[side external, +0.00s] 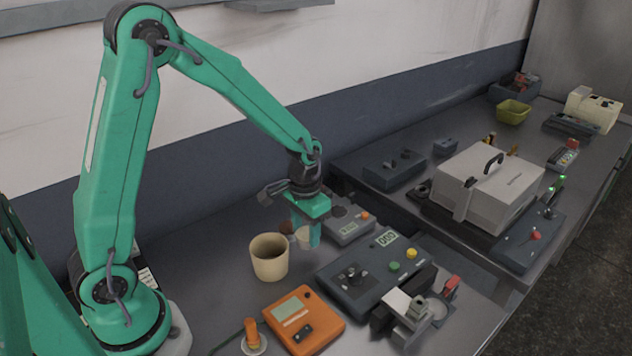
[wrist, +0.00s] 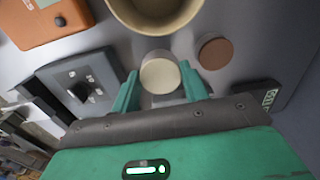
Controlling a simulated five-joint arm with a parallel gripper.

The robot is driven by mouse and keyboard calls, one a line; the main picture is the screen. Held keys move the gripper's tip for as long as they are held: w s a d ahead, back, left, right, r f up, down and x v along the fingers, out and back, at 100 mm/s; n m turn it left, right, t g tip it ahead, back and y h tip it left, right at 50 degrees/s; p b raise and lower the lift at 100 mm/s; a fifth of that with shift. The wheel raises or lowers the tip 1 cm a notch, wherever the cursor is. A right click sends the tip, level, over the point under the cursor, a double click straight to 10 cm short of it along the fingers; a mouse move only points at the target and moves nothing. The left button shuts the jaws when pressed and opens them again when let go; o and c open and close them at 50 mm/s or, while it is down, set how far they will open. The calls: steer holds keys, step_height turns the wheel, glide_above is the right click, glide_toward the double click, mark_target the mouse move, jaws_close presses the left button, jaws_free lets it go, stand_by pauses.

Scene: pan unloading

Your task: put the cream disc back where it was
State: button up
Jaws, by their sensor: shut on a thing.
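The cream disc (wrist: 160,74) is between the two green fingers of my gripper (wrist: 159,80) in the wrist view, which are shut on it. In the side view, my gripper (side external: 305,236) is low over the bench and the cream disc (side external: 303,238) shows pale between the fingers, partly hidden. I cannot tell whether the disc touches the bench. A brown disc (wrist: 215,52) lies just right of my gripper in the wrist view; it is partly hidden in the side view (side external: 286,228).
A beige cup (side external: 269,262) stands close by, left of my gripper. An orange meter (side external: 303,322), a dark console with buttons (side external: 372,275) and a small grey box (side external: 349,229) crowd the bench. A metal balance-like device (side external: 410,312) stands at front right. Bare bench lies left of the cup.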

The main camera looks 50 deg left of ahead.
mark_target(306, 233)
steer(key=shift+f, duration=1.9)
steer(key=shift+f, duration=0.1)
steer(key=o, duration=1.2)
steer(key=shift+c, duration=0.2)
step_height(306, 233, up, 12)
steer(key=shift+r, duration=0.1)
steer(key=shift+r, duration=0.1)
